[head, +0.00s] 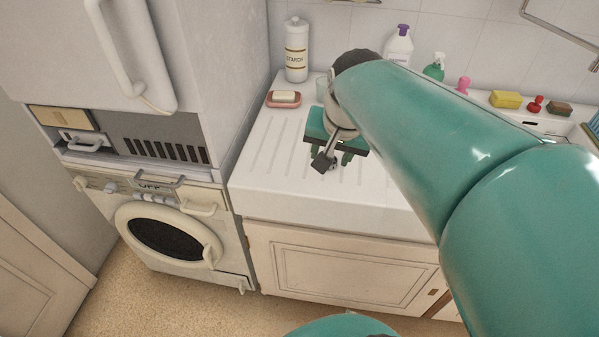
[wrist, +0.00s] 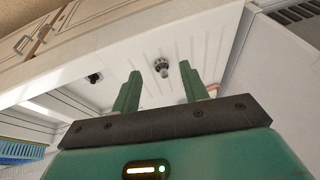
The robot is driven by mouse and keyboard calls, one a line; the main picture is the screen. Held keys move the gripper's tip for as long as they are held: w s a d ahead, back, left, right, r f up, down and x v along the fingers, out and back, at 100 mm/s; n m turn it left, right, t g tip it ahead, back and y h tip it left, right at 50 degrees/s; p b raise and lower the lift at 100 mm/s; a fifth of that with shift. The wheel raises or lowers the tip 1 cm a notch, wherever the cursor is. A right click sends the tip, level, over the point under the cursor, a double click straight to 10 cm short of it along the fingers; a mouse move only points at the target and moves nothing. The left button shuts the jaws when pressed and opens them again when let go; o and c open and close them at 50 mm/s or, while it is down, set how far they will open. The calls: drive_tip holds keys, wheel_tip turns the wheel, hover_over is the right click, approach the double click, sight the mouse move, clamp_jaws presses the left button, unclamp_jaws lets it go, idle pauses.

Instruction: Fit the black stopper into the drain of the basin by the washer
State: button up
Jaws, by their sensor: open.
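My gripper (wrist: 160,80) is open, its two green fingers spread apart with nothing held. In the head view my gripper (head: 336,156) hangs over the ribbed white drainboard, left of the middle. In the wrist view a small dark-and-grey piece (wrist: 163,68) shows in the gap between the fingertips. A small black piece (wrist: 95,77) lies on the white surface to the left of the fingers. I cannot tell which of these is the stopper or a drain. The washer (head: 165,236) stands at left in the head view. My arm hides much of the counter and basin there.
A starch bottle (head: 296,50) and a red soap dish (head: 284,101) stand at the drainboard's back left. A purple-capped bottle (head: 399,45), green spray bottle (head: 435,67), yellow sponge (head: 506,100) and red-handled item (head: 535,104) line the back. The drainboard's front left is clear.

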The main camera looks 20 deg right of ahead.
drive_tip(key=s+a+f+n+t, duration=0.1)
drive_tip(key=s+a+n, duration=0.5)
drive_tip(key=s+a, duration=0.1)
drive_tip(key=shift+s+a+n+y, duration=0.15)
drive_tip(key=shift+s+n+y, duration=0.15)
drive_tip(key=shift+s, duration=0.4)
drive_tip(key=shift+c, duration=0.8)
